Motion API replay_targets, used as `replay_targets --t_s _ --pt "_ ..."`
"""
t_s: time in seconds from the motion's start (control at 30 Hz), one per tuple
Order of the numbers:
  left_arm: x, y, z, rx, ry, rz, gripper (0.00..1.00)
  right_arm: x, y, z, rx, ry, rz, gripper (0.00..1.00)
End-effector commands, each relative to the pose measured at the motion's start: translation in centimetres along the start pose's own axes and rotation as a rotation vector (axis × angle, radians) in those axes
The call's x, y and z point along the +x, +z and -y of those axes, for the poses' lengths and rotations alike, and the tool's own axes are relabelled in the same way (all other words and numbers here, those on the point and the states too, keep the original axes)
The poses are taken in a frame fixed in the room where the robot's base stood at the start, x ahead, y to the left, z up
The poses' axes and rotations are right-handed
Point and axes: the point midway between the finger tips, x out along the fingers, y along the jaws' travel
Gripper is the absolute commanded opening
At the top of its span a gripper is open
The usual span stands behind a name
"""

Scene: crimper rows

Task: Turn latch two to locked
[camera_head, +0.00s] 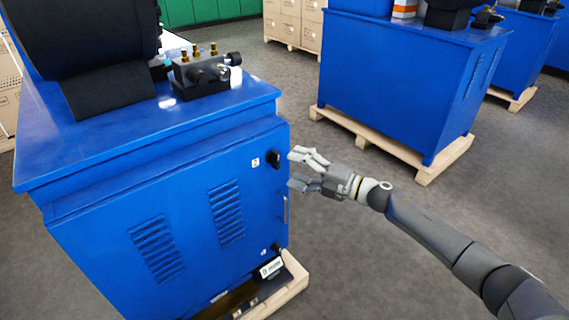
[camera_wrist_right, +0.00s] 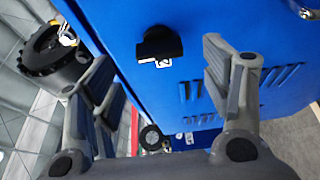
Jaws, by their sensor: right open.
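The blue cabinet (camera_head: 110,215) at the left has a black upper latch knob (camera_head: 273,158) near the door's right edge, with a small white label (camera_head: 255,162) beside it. A lower black knob (camera_head: 275,247) sits near the door's bottom corner. I cannot read which one is latch two. My right gripper (camera_head: 299,170) is open and empty, just right of the upper knob and apart from it. In the right wrist view the upper knob (camera_wrist_right: 158,44) shows between and beyond the open fingers (camera_wrist_right: 157,66), its handle lying roughly across the picture. My left gripper is not in view.
A door handle (camera_head: 285,210) runs between the knobs. The cabinet stands on a wooden pallet (camera_head: 290,290). Another blue cabinet (camera_head: 400,80) on a pallet stands at the back right. Grey floor (camera_head: 370,260) is free between them.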

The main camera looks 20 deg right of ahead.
Motion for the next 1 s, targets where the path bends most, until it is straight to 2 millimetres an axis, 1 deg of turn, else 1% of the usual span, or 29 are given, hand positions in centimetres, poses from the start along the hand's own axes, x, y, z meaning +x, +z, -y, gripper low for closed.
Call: replay_targets --t_s 0.03,0.2,0.4,0.6,1.0 --pt "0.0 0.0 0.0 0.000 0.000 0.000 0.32 -1.2 -0.1 0.1 -0.002 -0.004 -0.001 0.71" --pt "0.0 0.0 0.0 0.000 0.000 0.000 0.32 -4.0 -0.1 0.1 -0.002 -0.004 -0.002 0.71" --pt "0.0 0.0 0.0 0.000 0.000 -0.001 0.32 -6.0 -0.1 0.0 -0.002 -0.001 -0.002 0.71" --pt "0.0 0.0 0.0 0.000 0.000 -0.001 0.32 -6.7 -0.1 0.0 -0.002 0.000 -0.002 0.71" --pt "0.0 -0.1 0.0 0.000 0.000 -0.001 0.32 -6.6 -0.1 0.0 -0.002 0.000 -0.002 0.71"
